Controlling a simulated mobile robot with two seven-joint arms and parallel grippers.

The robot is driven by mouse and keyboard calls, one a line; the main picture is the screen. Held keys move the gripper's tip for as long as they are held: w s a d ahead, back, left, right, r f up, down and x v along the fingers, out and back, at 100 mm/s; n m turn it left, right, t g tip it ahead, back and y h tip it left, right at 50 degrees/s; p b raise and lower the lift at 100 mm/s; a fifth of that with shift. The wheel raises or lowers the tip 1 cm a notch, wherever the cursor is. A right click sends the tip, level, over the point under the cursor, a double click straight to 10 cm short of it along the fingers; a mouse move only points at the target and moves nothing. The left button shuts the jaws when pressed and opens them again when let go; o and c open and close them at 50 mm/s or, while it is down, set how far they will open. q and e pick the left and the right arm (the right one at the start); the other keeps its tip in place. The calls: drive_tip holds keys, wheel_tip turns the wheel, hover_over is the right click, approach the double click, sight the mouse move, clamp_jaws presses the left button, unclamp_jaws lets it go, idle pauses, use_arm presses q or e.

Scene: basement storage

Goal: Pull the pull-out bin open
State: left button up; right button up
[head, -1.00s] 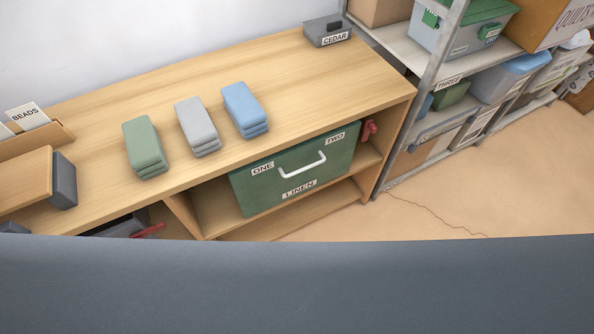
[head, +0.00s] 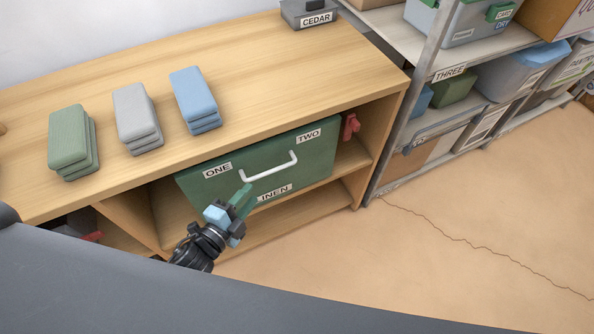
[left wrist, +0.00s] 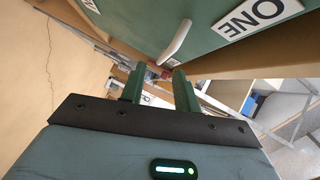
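The pull-out bin (head: 225,185) is a green box with a white handle (head: 269,168) on its front and labels ONE, TWO and LINEN. It sits in the bench's lower opening. My left gripper (head: 243,196) is in front of the bin, below the handle's left end, and partly covers the LINEN label. In the left wrist view its two green fingers (left wrist: 157,82) stand apart with nothing between them. The white handle (left wrist: 175,43) shows just beyond the fingertips, and the bin's green front (left wrist: 140,22) is above. My right gripper is not seen.
The wooden bench (head: 240,75) carries three folded cloth stacks, green (head: 72,142), grey (head: 137,118) and blue (head: 194,99), and a grey CEDAR box (head: 310,12). A red piece (head: 350,127) is right of the bin. A metal shelf rack (head: 415,95) stands at right. The floor before the rack is clear.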

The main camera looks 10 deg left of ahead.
sight(268, 174)
use_arm(q)
drive_tip(key=shift+m, duration=0.6)
drive_tip(key=shift+d+r+x, duration=0.1)
drive_tip(key=shift+r+x, duration=0.05)
drive_tip(key=shift+x, duration=1.45)
drive_tip(key=shift+d+r+x, duration=0.1)
drive_tip(key=shift+r+x, duration=0.05)
drive_tip(key=shift+x, duration=1.45)
drive_tip(key=shift+d+r+x, duration=0.1)
drive_tip(key=shift+r+x, duration=0.1)
drive_tip(key=shift+x, duration=1.4)
clamp_jaws()
